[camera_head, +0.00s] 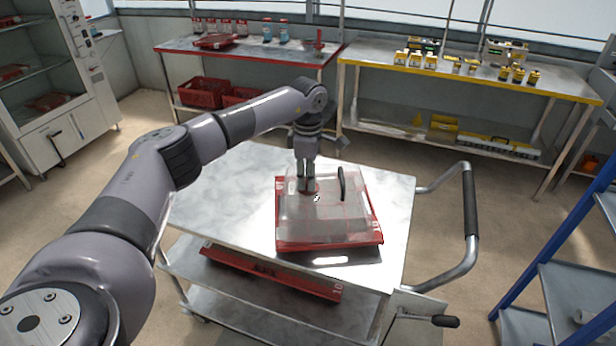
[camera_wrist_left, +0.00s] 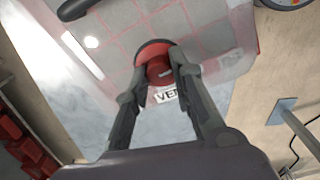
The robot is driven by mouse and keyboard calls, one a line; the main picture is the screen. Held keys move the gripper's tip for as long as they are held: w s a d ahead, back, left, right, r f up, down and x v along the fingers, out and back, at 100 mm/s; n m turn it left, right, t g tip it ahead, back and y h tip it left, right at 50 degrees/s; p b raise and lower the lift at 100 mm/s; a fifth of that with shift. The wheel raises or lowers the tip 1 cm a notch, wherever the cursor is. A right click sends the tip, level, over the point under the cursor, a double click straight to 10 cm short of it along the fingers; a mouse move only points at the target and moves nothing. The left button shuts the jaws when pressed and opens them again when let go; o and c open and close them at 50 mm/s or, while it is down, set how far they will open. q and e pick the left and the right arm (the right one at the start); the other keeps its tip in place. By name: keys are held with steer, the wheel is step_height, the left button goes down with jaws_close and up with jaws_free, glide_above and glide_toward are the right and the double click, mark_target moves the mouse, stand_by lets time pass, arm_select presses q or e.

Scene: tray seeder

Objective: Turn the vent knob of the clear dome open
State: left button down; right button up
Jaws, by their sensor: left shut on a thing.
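The clear dome (camera_head: 322,228) covers a red tray (camera_head: 368,236) on the metal cart top. A black handle (camera_head: 342,184) stands on the dome. The vent knob is red and round; in the left wrist view the vent knob (camera_wrist_left: 154,50) sits on the dome beside a white label reading "VE", the rest hidden by a finger. My left gripper (camera_head: 307,186) points down at the dome's far left part. In the left wrist view its fingers (camera_wrist_left: 164,72) are shut on the vent knob, one on each side. My right gripper is not in view.
The cart top (camera_head: 225,195) is bare left of the dome. A lower shelf holds another red tray (camera_head: 270,272). The cart's push handle (camera_head: 470,215) is at the right. Benches with red and yellow items stand behind, and a blue-framed rack (camera_head: 560,250) is at the right.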

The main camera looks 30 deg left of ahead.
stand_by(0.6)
arm_select(q)
steer(key=c, duration=1.4)
jaws_free()
steer(key=shift+r, duration=0.1)
step_height(320, 180, up, 12)
steer(key=shift+o, duration=0.2)
